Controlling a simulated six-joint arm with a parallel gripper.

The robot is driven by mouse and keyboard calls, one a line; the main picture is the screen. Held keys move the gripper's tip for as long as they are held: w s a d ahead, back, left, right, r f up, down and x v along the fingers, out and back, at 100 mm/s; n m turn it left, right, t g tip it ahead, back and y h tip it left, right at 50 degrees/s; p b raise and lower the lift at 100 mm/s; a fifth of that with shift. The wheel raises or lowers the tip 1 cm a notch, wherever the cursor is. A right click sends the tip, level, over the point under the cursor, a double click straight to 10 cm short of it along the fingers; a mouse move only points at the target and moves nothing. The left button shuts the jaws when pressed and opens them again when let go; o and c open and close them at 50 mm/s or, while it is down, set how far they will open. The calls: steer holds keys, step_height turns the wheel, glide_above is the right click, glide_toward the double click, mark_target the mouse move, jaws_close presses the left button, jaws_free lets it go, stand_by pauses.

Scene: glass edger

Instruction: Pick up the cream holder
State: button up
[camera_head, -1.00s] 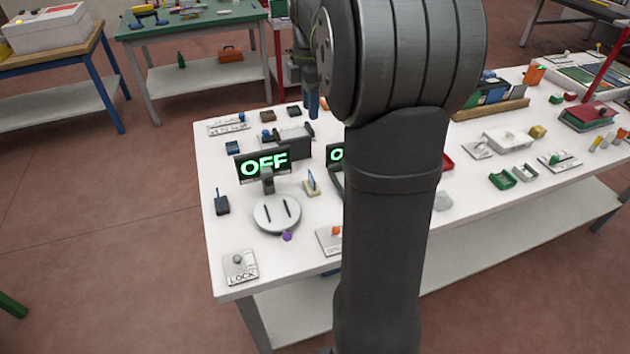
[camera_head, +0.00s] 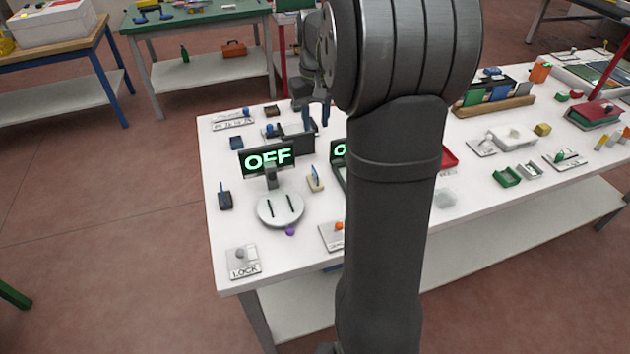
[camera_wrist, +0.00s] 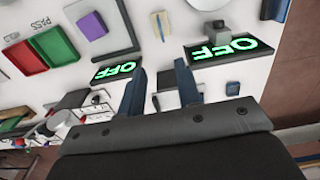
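The cream holder (camera_head: 315,183) is a small pale block with a blue piece standing in it. It sits on the white table, right of the round grey disc with two slots (camera_head: 280,210). In the wrist view a small cream piece near the top (camera_wrist: 160,24), between the two OFF displays, looks like the same holder. My gripper (camera_head: 317,115) is above the table, behind the holder and apart from it. In the wrist view its two blue fingers (camera_wrist: 162,88) are spread, with nothing held between them.
One OFF display (camera_head: 267,158) stands left of the holder, and a second display (camera_head: 339,150), partly hidden by my arm, stands to its right. A dark grey device (camera_head: 297,140) is behind. A LOCK plate (camera_head: 243,262) lies at the front left corner.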

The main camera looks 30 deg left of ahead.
mark_target(315, 171)
step_height(315, 171, down, 17)
steer(key=shift+s+f, duration=0.1)
steer(key=shift+f, duration=0.1)
jaws_close()
stand_by(0.4)
